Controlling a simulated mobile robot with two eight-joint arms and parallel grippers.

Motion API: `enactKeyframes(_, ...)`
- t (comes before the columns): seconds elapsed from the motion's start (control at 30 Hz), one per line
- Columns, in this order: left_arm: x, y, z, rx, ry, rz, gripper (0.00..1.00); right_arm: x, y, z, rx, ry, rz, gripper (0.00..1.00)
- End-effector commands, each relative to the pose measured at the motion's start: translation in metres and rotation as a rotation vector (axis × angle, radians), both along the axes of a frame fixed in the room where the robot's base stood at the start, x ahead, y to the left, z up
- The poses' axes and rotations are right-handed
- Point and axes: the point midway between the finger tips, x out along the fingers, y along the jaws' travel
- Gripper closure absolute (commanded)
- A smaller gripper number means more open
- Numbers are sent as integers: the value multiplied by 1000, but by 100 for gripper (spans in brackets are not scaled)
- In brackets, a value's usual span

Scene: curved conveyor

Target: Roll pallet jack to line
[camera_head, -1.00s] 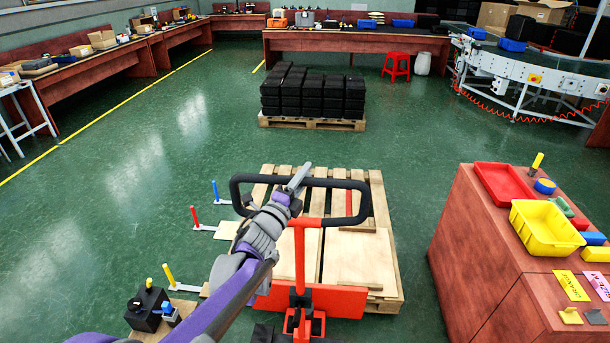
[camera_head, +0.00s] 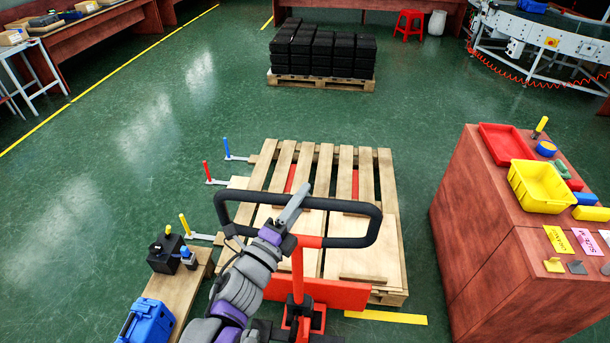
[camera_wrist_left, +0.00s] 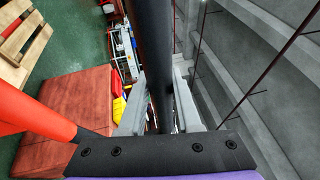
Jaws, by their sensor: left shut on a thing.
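The pallet jack has an orange-red shaft (camera_head: 297,270) and a black loop handle (camera_head: 348,242). Its body stands at the near side of a wooden pallet (camera_head: 372,265), and its red forks show through the slats. My left gripper (camera_head: 292,205) is shut on the far bar of the handle; the left wrist view shows the black bar (camera_wrist_left: 158,60) between the jaws. A short yellow floor line (camera_head: 386,317) lies at the pallet's near right corner. A long yellow line (camera_head: 110,80) runs along the left. My right gripper is not in view.
A red-brown cabinet (camera_head: 475,235) with trays stands close on the right. Marker posts, a wooden board (camera_head: 182,297) and a blue toolbox (camera_head: 147,322) are on the left. A pallet of black boxes (camera_head: 322,50) stands ahead. Green floor between is clear.

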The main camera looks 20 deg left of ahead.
Motion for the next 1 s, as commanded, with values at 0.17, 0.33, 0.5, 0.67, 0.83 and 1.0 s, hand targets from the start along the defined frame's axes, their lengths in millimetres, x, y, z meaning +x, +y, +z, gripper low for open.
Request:
enactKeyframes(0.17, -11, -4, 9, -7, -14, -6, 100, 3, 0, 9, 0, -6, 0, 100)
enactKeyframes(0.33, -15, -5, 8, -7, -13, -6, 100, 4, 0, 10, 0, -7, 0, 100)
enactKeyframes(0.5, -15, -5, 8, -7, -13, -6, 100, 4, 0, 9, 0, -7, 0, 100)
enactKeyframes(0.67, -15, -5, 8, -8, -12, -7, 57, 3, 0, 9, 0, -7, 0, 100)
enactKeyframes(0.83, -16, -5, 6, -6, -10, -6, 38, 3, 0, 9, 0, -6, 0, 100)
enactKeyframes(1.0, -17, -5, 4, -4, -8, -5, 38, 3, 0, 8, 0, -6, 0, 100)
